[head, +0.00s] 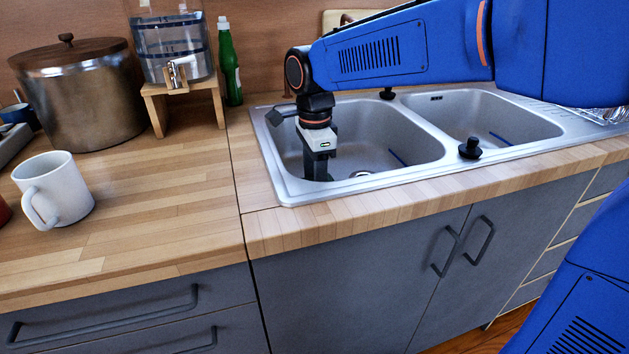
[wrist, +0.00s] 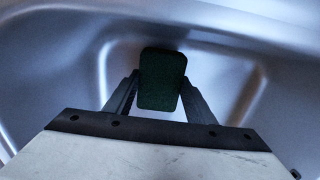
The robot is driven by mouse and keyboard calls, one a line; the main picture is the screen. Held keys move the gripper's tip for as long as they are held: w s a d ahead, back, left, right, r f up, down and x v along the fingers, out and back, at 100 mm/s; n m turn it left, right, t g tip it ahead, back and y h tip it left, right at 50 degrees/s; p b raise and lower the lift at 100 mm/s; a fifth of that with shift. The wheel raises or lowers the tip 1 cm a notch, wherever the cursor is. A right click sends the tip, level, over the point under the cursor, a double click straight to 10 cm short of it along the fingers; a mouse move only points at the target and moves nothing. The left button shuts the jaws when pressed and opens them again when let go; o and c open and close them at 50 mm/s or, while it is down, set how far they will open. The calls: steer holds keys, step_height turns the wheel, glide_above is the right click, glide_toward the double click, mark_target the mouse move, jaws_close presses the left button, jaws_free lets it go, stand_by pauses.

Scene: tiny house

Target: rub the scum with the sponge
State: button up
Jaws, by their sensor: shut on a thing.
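My gripper (head: 317,170) reaches down into the left basin of the metal sink (head: 285,185). In the wrist view its two fingers (wrist: 160,95) are shut on a dark green sponge (wrist: 162,80), held between the tips. The sink's grey wall and floor show around the sponge there. I cannot tell whether the sponge touches the basin. A thin dark blue streak (head: 398,158), which may be scum, lies in the left basin to the right of my gripper. A similar streak (head: 500,139) is in the right basin.
A black knob (head: 470,148) stands on the sink's front rim, and another (head: 387,93) at the back. A white mug (head: 62,190), a large pot (head: 78,95), a water dispenser (head: 172,50) and a green bottle (head: 229,65) stand on the counter at left.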

steer(key=shift+f, duration=1)
stand_by(0.5)
steer(key=shift+d, duration=0.1)
steer(key=shift+w+d, duration=0.3)
steer(key=shift+d, duration=0.6)
steer(key=shift+w+d, duration=0.25)
steer(key=shift+d, duration=0.6)
